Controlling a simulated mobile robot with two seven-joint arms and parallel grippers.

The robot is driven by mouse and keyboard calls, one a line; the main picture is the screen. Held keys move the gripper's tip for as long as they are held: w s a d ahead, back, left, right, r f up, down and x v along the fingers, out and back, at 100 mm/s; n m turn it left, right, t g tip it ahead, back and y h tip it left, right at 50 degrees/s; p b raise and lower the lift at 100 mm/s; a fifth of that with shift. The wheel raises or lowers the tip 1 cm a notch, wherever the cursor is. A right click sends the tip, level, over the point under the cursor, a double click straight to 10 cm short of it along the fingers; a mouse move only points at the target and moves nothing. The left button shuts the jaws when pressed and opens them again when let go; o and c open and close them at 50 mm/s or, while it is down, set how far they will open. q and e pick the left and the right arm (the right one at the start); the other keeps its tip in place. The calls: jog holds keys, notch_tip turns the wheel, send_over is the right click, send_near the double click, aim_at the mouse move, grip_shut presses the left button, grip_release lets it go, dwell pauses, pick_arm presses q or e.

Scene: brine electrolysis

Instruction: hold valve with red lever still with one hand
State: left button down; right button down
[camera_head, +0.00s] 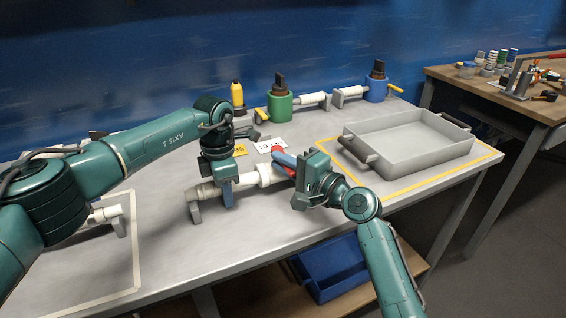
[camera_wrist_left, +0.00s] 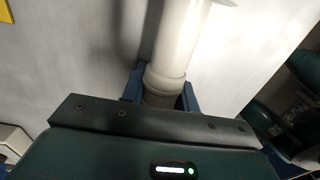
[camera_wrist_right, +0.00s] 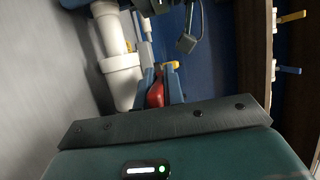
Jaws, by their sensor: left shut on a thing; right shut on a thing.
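The white valve (camera_head: 265,175) lies over the table, with its white pipe body running to an elbow end at the left. Its red lever (camera_head: 283,157) sticks out at the right end. My left gripper (camera_head: 228,195) points down and is shut around the white pipe part; the left wrist view shows the pipe (camera_wrist_left: 176,45) between its blue fingers. My right gripper (camera_head: 288,160) comes from the right and is shut on the red lever, which the right wrist view shows between its fingers (camera_wrist_right: 155,94). The fingers partly hide the lever.
A grey tray (camera_head: 425,160) with dark handles stands at the right inside a yellow outline. A blue bin (camera_head: 335,275) sits on the lower shelf.

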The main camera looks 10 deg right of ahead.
dwell(0.6)
jog(key=n+g+y, duration=0.1)
jog(key=d+n+g+y, duration=0.1)
jog(key=g, duration=0.1)
jog(key=n+g+y, duration=0.1)
jog(key=shift+w+d+f, duration=0.1)
jog(key=shift+w+d, duration=0.15)
jog(key=shift+w, duration=0.05)
jog(key=n+g+y, duration=0.1)
jog(key=n+g, duration=0.1)
jog(key=g, duration=0.1)
jog(key=w+d+n+g+y, duration=0.1)
jog(key=n+g, duration=0.1)
jog(key=n+g+y, duration=0.1)
jog(key=n+g, duration=0.1)
jog(key=g, duration=0.1)
jog(key=shift+w+d+g, duration=0.25)
jog(key=shift+d+g, duration=0.05)
jog(key=shift+d, duration=0.05)
jog(key=shift+g, duration=0.3)
jog(key=c, duration=1.5)
grip_release()
jog(key=d, duration=1.2)
jog(key=shift+s, duration=0.3)
